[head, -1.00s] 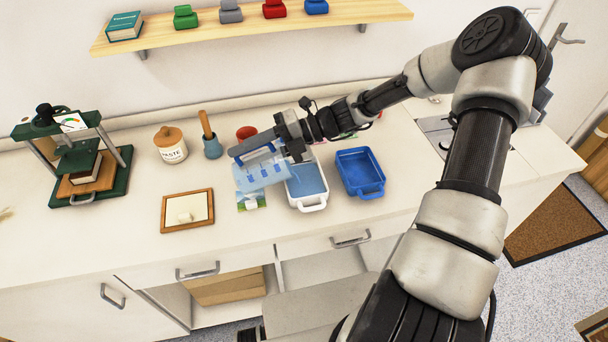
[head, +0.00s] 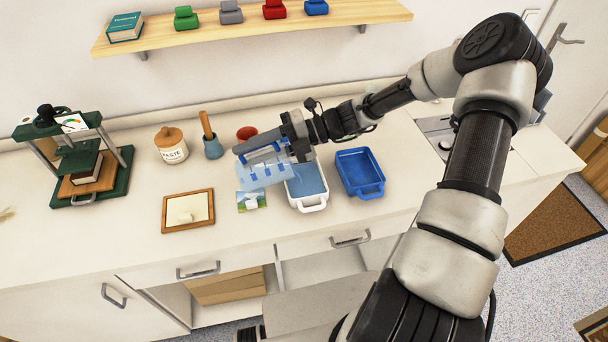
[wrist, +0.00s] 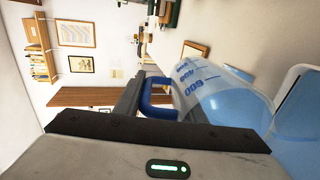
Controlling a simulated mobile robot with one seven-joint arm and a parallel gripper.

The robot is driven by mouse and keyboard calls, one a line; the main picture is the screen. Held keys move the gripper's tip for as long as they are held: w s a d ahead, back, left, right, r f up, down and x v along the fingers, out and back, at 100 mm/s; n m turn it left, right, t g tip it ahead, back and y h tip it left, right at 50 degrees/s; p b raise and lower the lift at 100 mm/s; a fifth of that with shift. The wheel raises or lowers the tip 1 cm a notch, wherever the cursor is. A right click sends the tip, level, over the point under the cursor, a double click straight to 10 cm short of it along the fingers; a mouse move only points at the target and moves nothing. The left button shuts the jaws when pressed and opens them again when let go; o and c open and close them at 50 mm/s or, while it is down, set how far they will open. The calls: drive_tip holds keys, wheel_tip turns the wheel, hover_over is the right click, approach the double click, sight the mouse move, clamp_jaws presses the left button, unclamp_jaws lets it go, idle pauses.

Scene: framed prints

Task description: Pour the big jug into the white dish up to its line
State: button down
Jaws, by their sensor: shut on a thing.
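The big jug (head: 266,174) is clear, with blue marks and a blue handle. My gripper (head: 264,146) is shut on its handle and holds it tilted above the counter, beside the left edge of the white dish (head: 312,207). The dish holds blue liquid; its line cannot be made out. In the wrist view the jug (wrist: 222,98) lies over on its side, with its numbers readable and its far end close to the dish (wrist: 288,84). Pale blue liquid shows inside the jug. I cannot make out a falling stream.
A blue tray (head: 361,187) stands right of the dish. A small picture card (head: 250,202) and a wood-framed board (head: 188,211) lie in front left. Behind are a paste jar (head: 171,149), a blue pot (head: 213,148) and a red cup (head: 246,133). A green press (head: 90,170) stands far left.

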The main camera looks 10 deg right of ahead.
drive_tip(key=shift+d+r+y, duration=0.4)
drive_tip(key=shift+d, duration=0.25)
idle(0.7)
